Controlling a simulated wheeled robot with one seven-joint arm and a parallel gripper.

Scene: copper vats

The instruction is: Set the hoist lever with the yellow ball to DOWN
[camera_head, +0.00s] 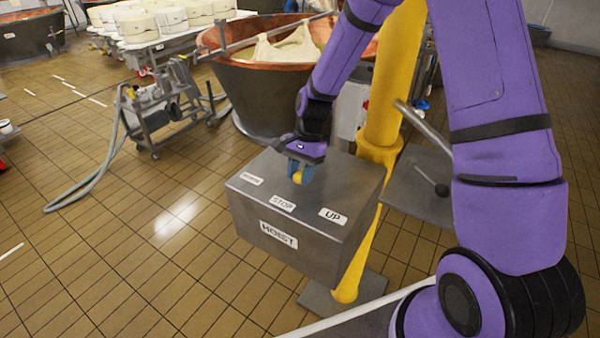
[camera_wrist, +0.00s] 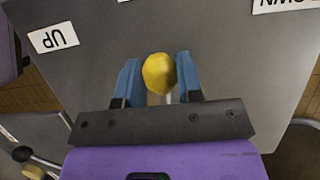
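The grey hoist box (camera_head: 325,240) carries the labels DOWN, STOP (camera_head: 283,203) and UP (camera_head: 333,216) on its top. The lever's yellow ball (camera_head: 298,177) stands behind the STOP label, between the DOWN and UP ends. My gripper (camera_head: 300,168) reaches down to it from behind. In the wrist view the yellow ball (camera_wrist: 159,73) sits between my two blue fingers, which appear to touch it on both sides. A bit of pale rod shows below the ball. There the UP label (camera_wrist: 54,39) is at left and the DOWN label (camera_wrist: 287,4) at upper right, partly cut off.
A yellow post (camera_head: 388,110) rises behind the box. A second grey panel with a black-knobbed lever (camera_head: 430,178) stands to the right. A copper vat (camera_head: 260,90) and a wheeled pump cart (camera_head: 165,105) are behind. The tiled floor at left is mostly clear.

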